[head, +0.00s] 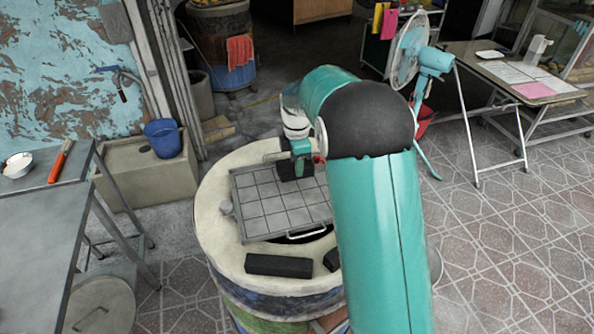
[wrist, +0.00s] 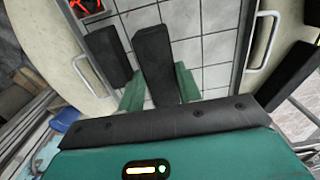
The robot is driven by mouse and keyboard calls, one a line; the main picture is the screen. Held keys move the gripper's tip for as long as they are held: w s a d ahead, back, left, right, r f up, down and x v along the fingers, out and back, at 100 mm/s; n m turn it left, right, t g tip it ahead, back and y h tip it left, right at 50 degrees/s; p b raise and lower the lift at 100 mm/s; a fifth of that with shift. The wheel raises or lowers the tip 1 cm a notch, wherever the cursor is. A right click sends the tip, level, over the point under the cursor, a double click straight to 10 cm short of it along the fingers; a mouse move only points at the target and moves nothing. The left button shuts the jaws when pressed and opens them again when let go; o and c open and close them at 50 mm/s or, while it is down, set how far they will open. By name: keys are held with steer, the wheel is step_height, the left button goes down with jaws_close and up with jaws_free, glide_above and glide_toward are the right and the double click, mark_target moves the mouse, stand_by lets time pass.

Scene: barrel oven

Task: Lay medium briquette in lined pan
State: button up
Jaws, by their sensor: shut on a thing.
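The lined pan (head: 262,207), a square metal tray with pale tiles, lies on top of the barrel oven. It also shows in the wrist view (wrist: 205,52). My gripper (head: 296,172) is over the pan's far side. In the wrist view my gripper (wrist: 160,88) has its teal fingers shut on a dark briquette (wrist: 154,55), taken as the medium one. Whether the held briquette touches the tiles is unclear. Another dark briquette (wrist: 107,55) lies just left of it, inside the pan near its edge. In the head view, my gripper and arm partly hide these two.
A long dark briquette (head: 278,265) lies on the oven's pale rim (head: 222,170) in front of the pan. Another dark block (head: 332,259) there is partly hidden by my arm. The pan's handle (head: 306,235) faces front. The tiles nearer the front are clear.

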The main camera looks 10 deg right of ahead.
steer(key=shift+w+d+f, duration=0.25)
steer(key=shift+w+f, duration=0.3)
steer(key=shift+f, duration=0.15)
steer(key=shift+w+f, duration=0.2)
steer(key=shift+f, duration=0.75)
steer(key=shift+w+f, duration=0.2)
steer(key=shift+f, duration=0.75)
steer(key=shift+f, duration=0.15)
steer(key=o, duration=0.8)
step_height(320, 180, up, 12)
steer(key=shift+r, duration=0.15)
